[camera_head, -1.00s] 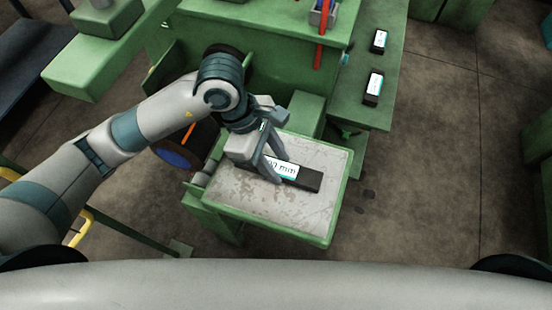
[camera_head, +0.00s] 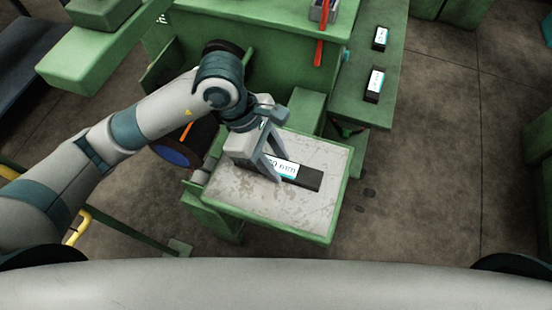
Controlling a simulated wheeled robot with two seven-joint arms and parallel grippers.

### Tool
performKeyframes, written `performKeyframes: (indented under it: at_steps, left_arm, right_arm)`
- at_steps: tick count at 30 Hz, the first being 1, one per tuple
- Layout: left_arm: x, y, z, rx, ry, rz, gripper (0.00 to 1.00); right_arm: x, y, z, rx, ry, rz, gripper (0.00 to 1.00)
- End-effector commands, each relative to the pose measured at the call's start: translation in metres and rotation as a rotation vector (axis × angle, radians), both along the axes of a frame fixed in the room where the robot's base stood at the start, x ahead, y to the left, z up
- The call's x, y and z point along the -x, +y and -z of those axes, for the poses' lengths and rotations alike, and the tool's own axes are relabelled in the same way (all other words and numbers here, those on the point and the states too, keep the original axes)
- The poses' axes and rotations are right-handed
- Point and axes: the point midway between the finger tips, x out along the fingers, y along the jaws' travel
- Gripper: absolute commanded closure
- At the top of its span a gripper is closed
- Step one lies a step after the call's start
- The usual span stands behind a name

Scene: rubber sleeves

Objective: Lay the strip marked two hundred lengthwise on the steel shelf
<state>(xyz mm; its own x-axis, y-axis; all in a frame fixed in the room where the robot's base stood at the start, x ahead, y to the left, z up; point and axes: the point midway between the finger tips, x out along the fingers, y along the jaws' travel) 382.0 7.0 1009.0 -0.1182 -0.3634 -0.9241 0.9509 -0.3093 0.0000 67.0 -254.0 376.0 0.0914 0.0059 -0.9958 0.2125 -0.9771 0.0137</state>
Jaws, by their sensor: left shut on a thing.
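A black strip (camera_head: 308,179) with a white and teal label lies on or just above the steel shelf (camera_head: 310,215); I cannot tell if it touches. Its label ends in "0 mm"; the first part is hidden by the gripper. The strip runs left to right, tilted slightly down to the right. My left gripper (camera_head: 274,168) reaches down over the shelf and is shut on the strip near its left end. My right gripper is not in view.
A green machine body (camera_head: 270,60) rises behind the shelf. The shelf's front and right part is bare.

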Motion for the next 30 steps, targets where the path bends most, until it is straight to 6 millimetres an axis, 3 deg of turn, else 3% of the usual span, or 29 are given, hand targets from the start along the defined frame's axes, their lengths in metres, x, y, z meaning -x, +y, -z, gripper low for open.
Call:
performKeyframes:
  at_steps: [4, 5, 7, 8, 20, 30]
  left_arm:
    - [0.000, 0.000, 0.003, 0.000, 0.000, 0.000, 0.88]
    - [0.000, 0.000, 0.002, 0.000, 0.000, 0.000, 0.63]
    - [0.000, 0.000, 0.002, 0.000, 0.000, 0.000, 0.46]
    - [0.000, 0.000, 0.002, 0.000, 0.000, 0.000, 0.44]
    - [-0.001, 0.001, -0.001, 0.000, -0.001, 0.000, 0.44]
    - [-0.006, 0.014, -0.033, 0.002, -0.005, 0.000, 0.44]
  right_arm:
    - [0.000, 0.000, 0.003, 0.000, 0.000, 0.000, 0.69]
    - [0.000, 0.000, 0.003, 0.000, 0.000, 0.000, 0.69]
    - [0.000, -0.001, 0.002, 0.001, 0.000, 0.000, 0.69]
    - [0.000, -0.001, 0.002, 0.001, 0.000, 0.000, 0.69]
    - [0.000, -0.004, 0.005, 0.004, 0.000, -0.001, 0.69]
    - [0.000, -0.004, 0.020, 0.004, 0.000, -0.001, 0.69]
